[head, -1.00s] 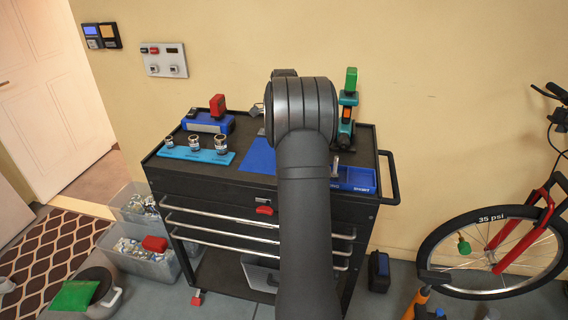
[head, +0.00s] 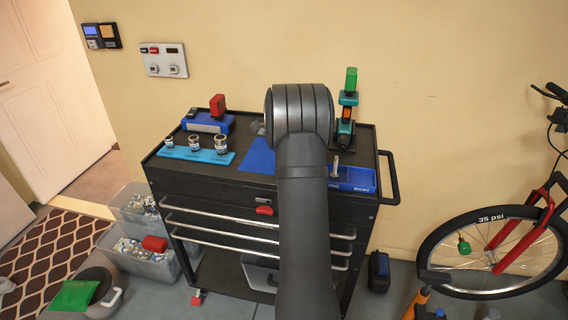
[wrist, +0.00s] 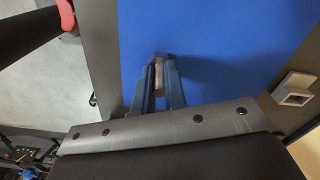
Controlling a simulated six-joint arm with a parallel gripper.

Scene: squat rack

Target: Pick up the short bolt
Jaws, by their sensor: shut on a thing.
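In the wrist view, my gripper (wrist: 160,72) is shut on a small grey piece, which I take to be the short bolt (wrist: 158,76). Only a little of it shows between the fingertips, so its length and tilt are hard to tell. The fingers are over the blue mat (wrist: 220,30), and I cannot tell whether the piece still touches it. In the head view my arm hides the gripper and the held piece; part of the blue mat (head: 259,157) shows left of the arm.
A blue tray (head: 362,186) with a SHORT label is right of my arm, with a grey bolt (head: 336,164) upright at its left part. A socket rail (head: 205,155) and a blue case (head: 208,124) are left on the black cart (head: 200,178).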

